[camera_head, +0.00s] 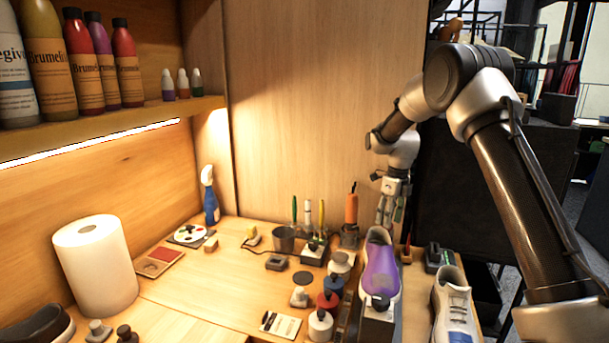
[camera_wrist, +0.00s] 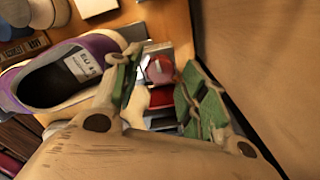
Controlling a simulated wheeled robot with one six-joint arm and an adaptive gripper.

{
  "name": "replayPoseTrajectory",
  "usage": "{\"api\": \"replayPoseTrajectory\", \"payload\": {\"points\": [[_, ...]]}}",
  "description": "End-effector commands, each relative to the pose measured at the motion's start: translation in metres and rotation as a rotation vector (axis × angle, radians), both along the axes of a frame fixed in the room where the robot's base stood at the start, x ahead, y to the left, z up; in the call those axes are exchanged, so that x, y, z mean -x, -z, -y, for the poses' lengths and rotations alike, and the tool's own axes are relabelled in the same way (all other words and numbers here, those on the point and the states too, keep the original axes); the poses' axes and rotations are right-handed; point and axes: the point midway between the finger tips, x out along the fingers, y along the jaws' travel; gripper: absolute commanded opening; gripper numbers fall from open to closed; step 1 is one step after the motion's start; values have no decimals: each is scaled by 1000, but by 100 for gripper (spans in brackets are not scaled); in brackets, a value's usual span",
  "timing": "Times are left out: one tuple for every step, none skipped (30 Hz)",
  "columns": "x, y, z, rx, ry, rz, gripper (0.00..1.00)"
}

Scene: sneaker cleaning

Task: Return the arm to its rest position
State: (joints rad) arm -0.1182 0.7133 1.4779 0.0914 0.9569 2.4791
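My arm comes in from the right in the head view and bends down toward the back of the bench. My gripper (camera_head: 389,222) hangs just behind the purple sneaker, close to the back panel. In the wrist view its two green-padded fingers (camera_wrist: 162,66) stand apart, with nothing seen held between them.
An orange-handled tool (camera_head: 351,206) stands in a holder left of my gripper. A white sneaker (camera_head: 454,303) lies right of the purple one. Several bottles and jars, such as a red jar (camera_head: 327,301), crowd the bench. A paper roll (camera_head: 94,268) stands at left.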

Motion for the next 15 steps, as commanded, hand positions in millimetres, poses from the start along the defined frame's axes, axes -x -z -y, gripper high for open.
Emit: {"api": "replayPoseTrajectory", "payload": {"points": [[0, -5, 0, -1, 0, 2, 43], [0, -7, 0, 0, 0, 1, 43], [0, -9, 0, 0, 0, 1, 43], [0, -10, 0, 0, 0, 0, 43], [0, -10, 0, 0, 0, 0, 43], [1, -11, 0, 0, 0, -1, 43], [1, -11, 0, 0, 0, -1, 43], [1, -10, 0, 0, 0, -1, 43], [1, -10, 0, 0, 0, -1, 43], [1, -10, 0, 0, 0, -1, 43], [1, -10, 0, 0, 0, -1, 43], [1, -11, 0, 0, -2, -1, 43], [2, -13, 0, 0, -8, 1, 43], [3, -16, 1, 0, -19, 4, 43], [6, -23, 2, 0, -42, 12, 43]]}}
